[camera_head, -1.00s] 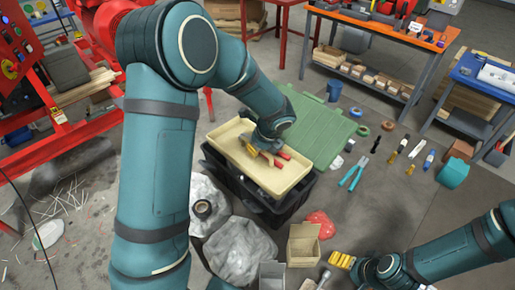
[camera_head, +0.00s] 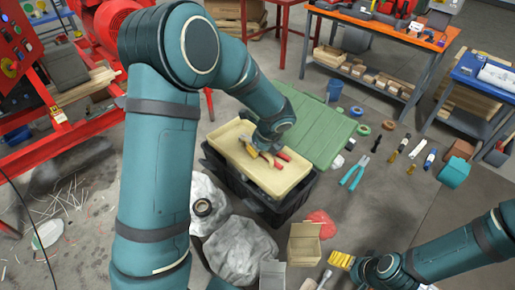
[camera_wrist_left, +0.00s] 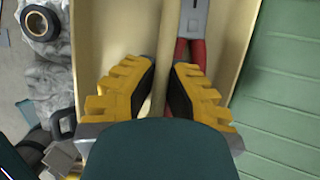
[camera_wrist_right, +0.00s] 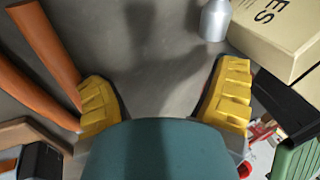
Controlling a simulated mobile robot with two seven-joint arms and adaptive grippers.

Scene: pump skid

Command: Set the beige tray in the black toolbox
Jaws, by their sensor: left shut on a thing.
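The beige tray (camera_head: 283,181) is over the mouth of the black toolbox (camera_head: 262,205), whose dark walls show below the tray and at its left side. I cannot tell whether the tray rests on the toolbox. My left gripper (camera_head: 258,150) is inside the tray. In the left wrist view its yellow fingers (camera_wrist_left: 160,95) are shut on the tray's middle bar (camera_wrist_left: 166,50). A red-handled tool (camera_wrist_left: 190,45) lies in the tray beside the bar. My right gripper (camera_head: 342,260) is low at the right; the right wrist view (camera_wrist_right: 165,95) shows it open and empty.
Blue-handled pliers (camera_head: 354,172) and several tools lie to the right.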

